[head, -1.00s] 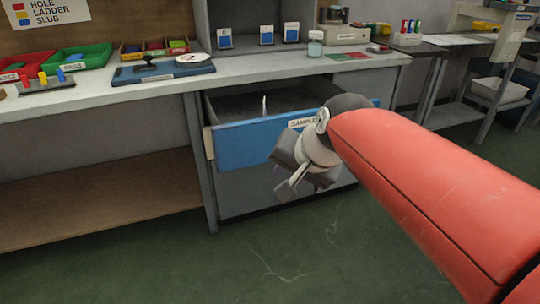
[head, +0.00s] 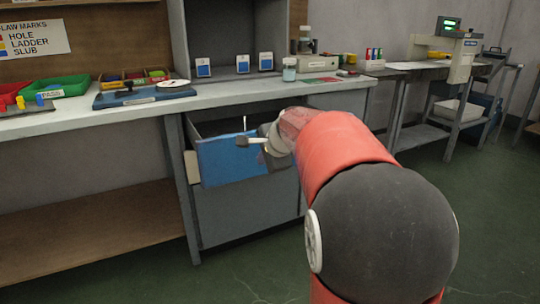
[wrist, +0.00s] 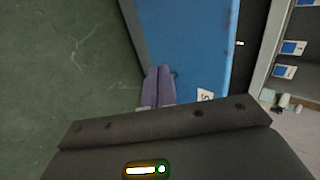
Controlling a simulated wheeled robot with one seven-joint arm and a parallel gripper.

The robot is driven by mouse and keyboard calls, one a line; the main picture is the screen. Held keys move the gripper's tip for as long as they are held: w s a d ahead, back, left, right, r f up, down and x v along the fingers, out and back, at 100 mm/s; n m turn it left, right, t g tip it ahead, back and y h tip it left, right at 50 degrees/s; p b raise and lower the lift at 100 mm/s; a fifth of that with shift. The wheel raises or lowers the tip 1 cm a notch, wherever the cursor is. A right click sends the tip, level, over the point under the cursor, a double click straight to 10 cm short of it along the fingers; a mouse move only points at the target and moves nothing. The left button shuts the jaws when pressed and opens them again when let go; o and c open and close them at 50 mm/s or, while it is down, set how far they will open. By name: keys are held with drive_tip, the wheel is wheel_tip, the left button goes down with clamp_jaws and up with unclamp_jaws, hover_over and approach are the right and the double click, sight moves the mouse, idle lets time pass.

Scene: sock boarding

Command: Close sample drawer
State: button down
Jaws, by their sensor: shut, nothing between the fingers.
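The sample drawer has a blue front (head: 225,160) and stands open below the grey workbench, with its dark inside showing behind the front. My gripper (head: 241,141) is at the upper right part of this front, and my arm partly hides the drawer's right end. In the wrist view the two fingers (wrist: 159,86) are together and empty, and reach over the lower edge of the blue front (wrist: 187,40). A corner of the white label (wrist: 205,95) shows beside them. I cannot tell whether the fingers touch the front.
The bench top (head: 225,103) carries a blue board (head: 145,95), a green tray (head: 62,86) and a jar (head: 289,70). A grey bench leg (head: 181,185) stands left of the drawer. The green floor (head: 270,270) in front is clear.

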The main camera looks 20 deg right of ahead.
sight(253, 156)
drive_tip(key=shift+w, duration=1.95)
drive_tip(key=shift+r, duration=0.1)
